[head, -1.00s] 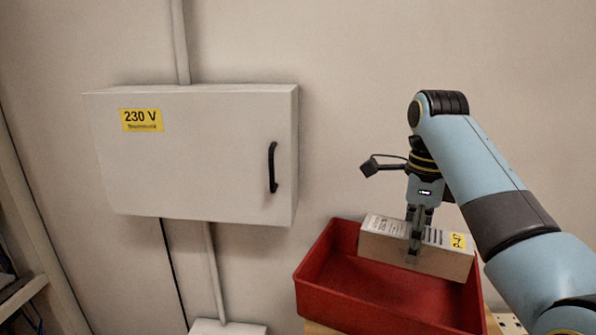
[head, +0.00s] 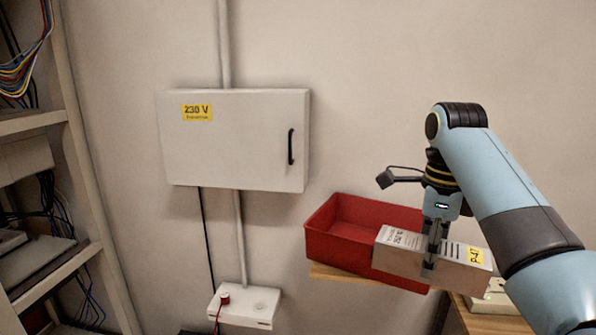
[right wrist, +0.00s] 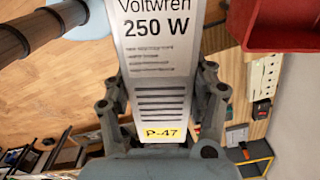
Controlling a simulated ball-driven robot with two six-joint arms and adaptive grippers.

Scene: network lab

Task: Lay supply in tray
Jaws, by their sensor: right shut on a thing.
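The supply (head: 400,262) is a pale grey box with printed text and a yellow P-47 label. My right gripper (head: 430,264) is shut on it around its middle and holds it level. In the head view the supply overlaps the front right part of the red tray (head: 335,247), hiding that part. In the right wrist view the supply (right wrist: 155,55) sits between both fingers (right wrist: 160,95), and its print reads Voltwren 250 W. The tray's edge (right wrist: 280,28) shows at the upper right there, apart from the supply. My left gripper is out of view.
The tray stands on a wooden surface (head: 335,277) against the wall. A grey 230 V cabinet (head: 240,145) hangs to its left, above a white box (head: 245,305) with a red plug. A rack with cables (head: 60,145) stands at the far left.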

